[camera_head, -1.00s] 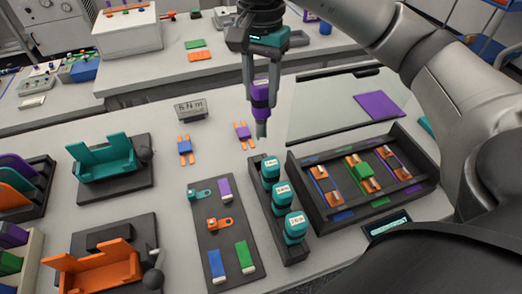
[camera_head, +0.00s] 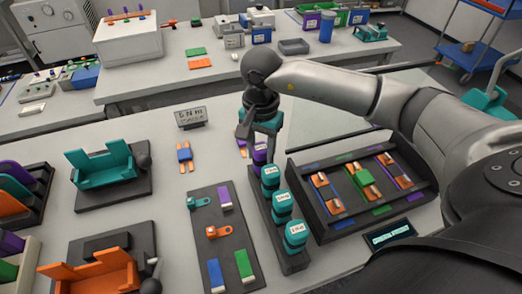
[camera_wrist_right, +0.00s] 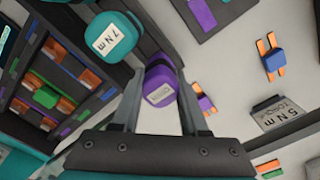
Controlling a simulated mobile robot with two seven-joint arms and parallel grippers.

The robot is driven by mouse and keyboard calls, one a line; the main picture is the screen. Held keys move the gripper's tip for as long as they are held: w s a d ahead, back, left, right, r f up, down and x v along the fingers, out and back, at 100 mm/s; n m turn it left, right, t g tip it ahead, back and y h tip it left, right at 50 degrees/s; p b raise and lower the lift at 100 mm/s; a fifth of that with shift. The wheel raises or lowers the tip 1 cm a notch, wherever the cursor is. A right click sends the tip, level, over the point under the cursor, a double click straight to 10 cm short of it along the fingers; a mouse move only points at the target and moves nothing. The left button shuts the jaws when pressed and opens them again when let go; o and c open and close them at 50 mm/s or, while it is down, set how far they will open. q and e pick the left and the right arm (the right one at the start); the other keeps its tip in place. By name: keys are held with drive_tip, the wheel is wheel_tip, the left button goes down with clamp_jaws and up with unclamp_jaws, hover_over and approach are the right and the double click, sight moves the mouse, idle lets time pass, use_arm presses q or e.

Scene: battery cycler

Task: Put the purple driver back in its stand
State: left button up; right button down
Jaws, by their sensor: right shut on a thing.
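The purple driver (camera_head: 260,156) is upright at the far end of the dark stand (camera_head: 293,264), in line with the teal drivers (camera_head: 281,206). My right gripper (camera_head: 259,146) is shut on the purple driver from above. In the right wrist view the purple driver's labelled cap (camera_wrist_right: 160,86) shows between the two fingers, beside a teal driver marked 7 Nm (camera_wrist_right: 115,37). The driver's lower end is hidden, so I cannot tell how deep it sits in the stand. My left gripper is not in view.
A dark tray (camera_head: 317,228) with cells and clips stands right of the stand. A dark board (camera_head: 206,222) with coloured parts lies to its left. A 5 Nm sign (camera_head: 191,117) stands behind. Teal (camera_head: 103,167) and orange (camera_head: 92,270) fixtures are further left.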

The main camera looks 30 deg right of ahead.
drive_tip(key=shift+f, duration=0.1)
drive_tip(key=shift+c, duration=2.2)
unclamp_jaws()
drive_tip(key=shift+r, duration=0.25)
wheel_tip(320, 180, up, 12)
drive_tip(key=shift+f, duration=0.1)
